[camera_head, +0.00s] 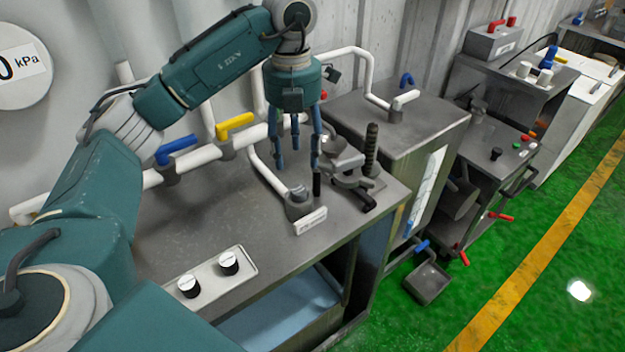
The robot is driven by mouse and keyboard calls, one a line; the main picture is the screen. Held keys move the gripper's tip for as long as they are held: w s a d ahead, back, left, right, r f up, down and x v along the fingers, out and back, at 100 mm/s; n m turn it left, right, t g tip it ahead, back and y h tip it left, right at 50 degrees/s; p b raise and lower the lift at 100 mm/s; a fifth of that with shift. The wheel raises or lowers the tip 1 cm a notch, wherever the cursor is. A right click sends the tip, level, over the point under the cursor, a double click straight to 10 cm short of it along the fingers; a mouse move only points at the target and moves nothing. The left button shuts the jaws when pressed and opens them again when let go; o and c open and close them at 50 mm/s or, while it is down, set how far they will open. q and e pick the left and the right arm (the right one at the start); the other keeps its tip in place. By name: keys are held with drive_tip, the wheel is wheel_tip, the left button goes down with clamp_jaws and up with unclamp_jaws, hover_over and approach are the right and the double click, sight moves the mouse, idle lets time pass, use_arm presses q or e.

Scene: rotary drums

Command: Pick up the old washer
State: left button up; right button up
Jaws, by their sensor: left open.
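My left gripper (298,158) points straight down over the back right part of a grey metal worktop (215,230). Its blue fingers are spread apart and nothing shows between them. Just below and beside the fingers stand a small grey fixture with a white label (311,221) and a metal clamp-like device (345,170) with a black ribbed upright handle (371,148). I cannot make out the old washer for certain; it may be too small to tell or hidden by the fingers or the device. My right gripper is not in view.
White pipes with a blue valve handle (176,151) and a yellow one (235,126) run along the wall behind. A plate with two black knobs (228,262) lies at the worktop's front. More metal cabinets (410,130) stand to the right. The worktop's left middle is clear.

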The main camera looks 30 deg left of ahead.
sight(298, 189)
use_arm(q)
drive_tip(key=shift+w+f, duration=0.35)
drive_tip(key=shift+f, duration=0.55)
drive_tip(key=f, duration=0.1)
drive_tip(key=s+f+p, duration=0.1)
drive_tip(key=f, duration=0.1)
drive_tip(key=shift+f, duration=0.2)
drive_tip(key=f+p, duration=0.1)
drive_tip(key=f, duration=0.2)
drive_tip(key=f+p, duration=0.1)
drive_tip(key=shift+w+a+f+p, duration=0.1)
drive_tip(key=shift+w+f+p, duration=0.15)
drive_tip(key=shift+f+p, duration=0.1)
drive_tip(key=shift+f, duration=0.3)
drive_tip(key=shift+c, duration=0.2)
drive_tip(key=c, duration=1.1)
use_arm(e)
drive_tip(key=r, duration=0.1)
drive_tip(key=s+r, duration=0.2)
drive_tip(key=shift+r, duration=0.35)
